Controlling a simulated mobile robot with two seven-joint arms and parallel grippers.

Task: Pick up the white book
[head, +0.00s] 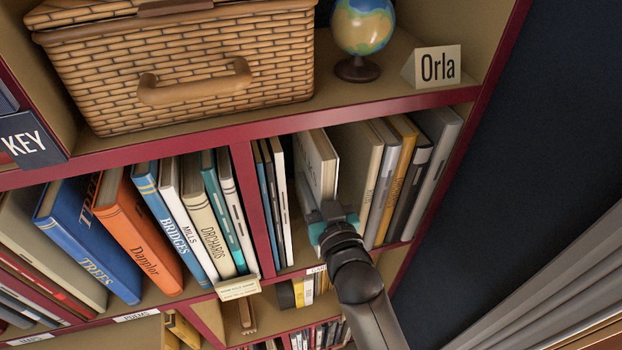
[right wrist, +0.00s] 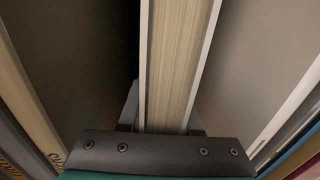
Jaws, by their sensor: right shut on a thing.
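The white book (head: 313,165) stands upright in the right compartment of the middle shelf, with dark lettering on its cover, partly hidden by my gripper. My right gripper (head: 333,214) is shut on its lower front part. In the right wrist view the book (right wrist: 180,65) runs up the middle as cream page edges between two white covers. The right gripper (right wrist: 165,125) has one finger on each side of it, and the fingers are mostly hidden. My left gripper is not in view.
Thin books (head: 272,200) stand close on the left. A beige book (head: 358,165), a yellow book (head: 397,170) and grey ones stand on the right. Above are a wicker basket (head: 190,75), a globe (head: 362,25) and an "Orla" sign (head: 437,67). The red shelf edge (head: 300,120) runs overhead.

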